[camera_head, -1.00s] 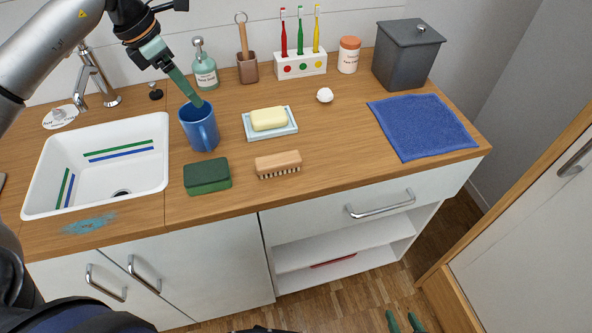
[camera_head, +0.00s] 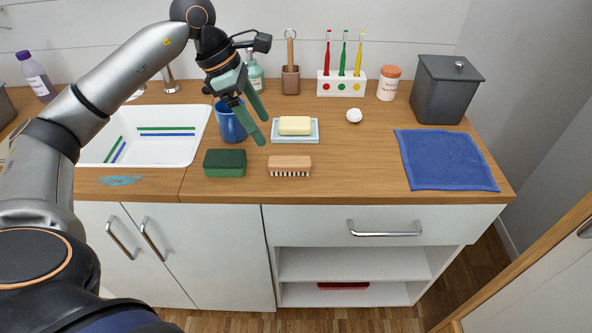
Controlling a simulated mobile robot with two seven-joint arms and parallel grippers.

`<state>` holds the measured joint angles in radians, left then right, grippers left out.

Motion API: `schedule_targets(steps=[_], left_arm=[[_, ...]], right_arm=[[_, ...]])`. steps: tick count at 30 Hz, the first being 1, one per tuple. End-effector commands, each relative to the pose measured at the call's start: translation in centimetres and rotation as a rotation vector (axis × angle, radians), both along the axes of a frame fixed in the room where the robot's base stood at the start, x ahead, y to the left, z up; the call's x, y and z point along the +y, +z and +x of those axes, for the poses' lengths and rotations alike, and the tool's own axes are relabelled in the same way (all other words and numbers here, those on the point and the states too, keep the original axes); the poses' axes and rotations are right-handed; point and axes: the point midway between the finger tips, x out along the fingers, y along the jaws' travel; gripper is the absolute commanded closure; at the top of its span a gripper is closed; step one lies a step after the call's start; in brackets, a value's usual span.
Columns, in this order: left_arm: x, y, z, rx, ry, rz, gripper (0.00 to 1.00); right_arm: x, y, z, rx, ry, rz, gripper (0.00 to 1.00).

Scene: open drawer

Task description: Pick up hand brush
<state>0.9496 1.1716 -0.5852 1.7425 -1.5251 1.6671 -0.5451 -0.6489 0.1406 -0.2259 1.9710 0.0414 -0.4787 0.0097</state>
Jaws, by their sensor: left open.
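The hand brush (camera_head: 289,164) has a light wooden back and dark-and-pale bristles facing down. It lies on the wooden counter near the front edge, just right of the green sponge (camera_head: 225,163). My left gripper (camera_head: 262,130) is open and empty, with its two green fingers pointing down and to the right. It is above and to the left of the brush, apart from it, and partly in front of the blue mug (camera_head: 229,122). My right gripper is not in view.
A yellow soap on a pale dish (camera_head: 280,139) lies behind the brush. A white ball (camera_head: 354,115) and a blue cloth (camera_head: 446,160) are to the right. The sink (camera_head: 180,148) is at the left. The counter (camera_head: 352,170) right of the brush is clear.

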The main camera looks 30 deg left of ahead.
Motion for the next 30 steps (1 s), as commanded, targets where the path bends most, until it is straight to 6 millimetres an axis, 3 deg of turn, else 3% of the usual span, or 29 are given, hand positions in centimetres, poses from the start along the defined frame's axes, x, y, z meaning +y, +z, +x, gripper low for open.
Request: schedule_targets(steps=[9, 20, 30], left_arm=[[-1.8, -4.9, 1.0, 0.003, -0.002, -0.001, 0.2], [-2.7, -7.4, 1.8, 0.002, -0.001, -0.001, 0.2], [-4.1, -11.3, 2.9, 0.001, 0.0, 0.0, 0.2]], right_arm=[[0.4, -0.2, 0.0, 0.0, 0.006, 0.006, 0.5], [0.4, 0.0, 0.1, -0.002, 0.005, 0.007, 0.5], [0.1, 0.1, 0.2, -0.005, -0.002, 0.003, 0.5]])
